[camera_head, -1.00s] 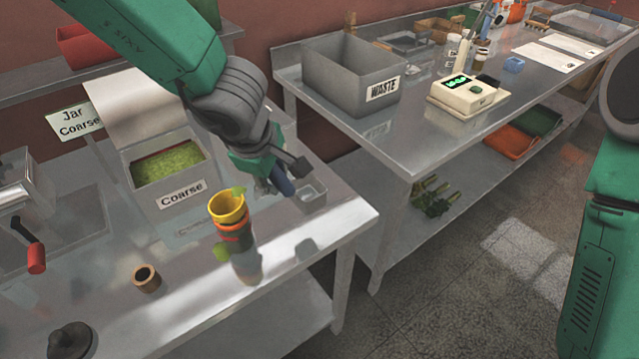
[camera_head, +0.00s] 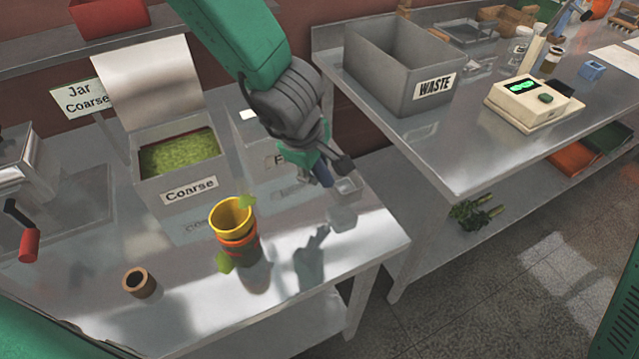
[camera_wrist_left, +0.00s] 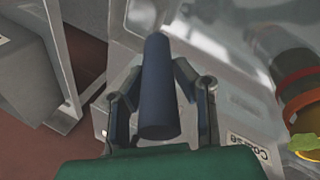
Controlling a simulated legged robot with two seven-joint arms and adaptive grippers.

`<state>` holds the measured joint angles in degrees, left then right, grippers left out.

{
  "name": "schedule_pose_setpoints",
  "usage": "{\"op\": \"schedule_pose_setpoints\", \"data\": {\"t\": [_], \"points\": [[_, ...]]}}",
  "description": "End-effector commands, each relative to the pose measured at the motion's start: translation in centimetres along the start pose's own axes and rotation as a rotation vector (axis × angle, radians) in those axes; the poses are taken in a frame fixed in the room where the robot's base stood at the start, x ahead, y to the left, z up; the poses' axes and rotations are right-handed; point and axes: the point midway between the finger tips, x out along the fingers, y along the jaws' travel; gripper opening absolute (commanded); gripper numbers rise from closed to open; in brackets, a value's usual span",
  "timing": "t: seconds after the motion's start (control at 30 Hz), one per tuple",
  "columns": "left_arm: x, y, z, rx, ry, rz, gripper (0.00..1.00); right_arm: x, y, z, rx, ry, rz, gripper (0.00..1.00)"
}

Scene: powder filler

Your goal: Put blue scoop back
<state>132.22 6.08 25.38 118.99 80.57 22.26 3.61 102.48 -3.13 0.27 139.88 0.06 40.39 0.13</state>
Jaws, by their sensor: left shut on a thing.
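My left gripper (camera_head: 318,170) is shut on the dark blue handle of the scoop (camera_head: 325,178) near the right end of the left table. In the left wrist view the handle (camera_wrist_left: 158,90) lies between both fingers (camera_wrist_left: 160,100). A clear, box-like scoop bowl (camera_head: 347,188) shows just beyond the fingers, seemingly part of the scoop. The arm's shadow lies on the table, and the scoop seems to be above the tabletop. My right gripper is not in view.
A Coarse bin (camera_head: 180,190) of green powder stands left, with a partly hidden bin (camera_head: 262,150) behind my gripper. Stacked yellow and orange cups (camera_head: 233,222) and a brown ring (camera_head: 139,283) stand in front. A waste box (camera_head: 395,85) and scale (camera_head: 530,105) are on the right table.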

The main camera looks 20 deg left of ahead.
Motion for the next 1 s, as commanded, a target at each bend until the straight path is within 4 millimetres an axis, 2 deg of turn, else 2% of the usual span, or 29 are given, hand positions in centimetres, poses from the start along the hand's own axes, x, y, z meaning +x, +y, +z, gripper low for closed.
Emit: {"op": "schedule_pose_setpoints", "data": {"t": [0.1, 0.23, 0.63, 0.67, 0.7, 1.0], "points": [[1.9, -0.6, 0.0, -0.001, -0.001, -0.004, 0.00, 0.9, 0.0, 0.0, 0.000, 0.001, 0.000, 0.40], [3.4, -1.1, 0.0, -0.002, -0.001, -0.002, 0.00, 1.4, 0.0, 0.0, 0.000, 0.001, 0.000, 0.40], [3.7, -1.2, 0.0, -0.001, 0.000, 0.000, 0.00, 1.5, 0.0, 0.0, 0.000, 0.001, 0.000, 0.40], [3.7, -1.2, 0.0, -0.001, 0.000, -0.001, 0.35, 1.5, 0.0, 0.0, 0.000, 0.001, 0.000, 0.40], [3.7, -1.2, 0.0, -0.001, 0.000, -0.001, 0.45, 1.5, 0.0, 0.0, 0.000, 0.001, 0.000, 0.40], [3.5, -1.2, 0.0, -0.001, 0.000, 0.000, 0.45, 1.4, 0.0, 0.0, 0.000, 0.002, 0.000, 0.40]]}}
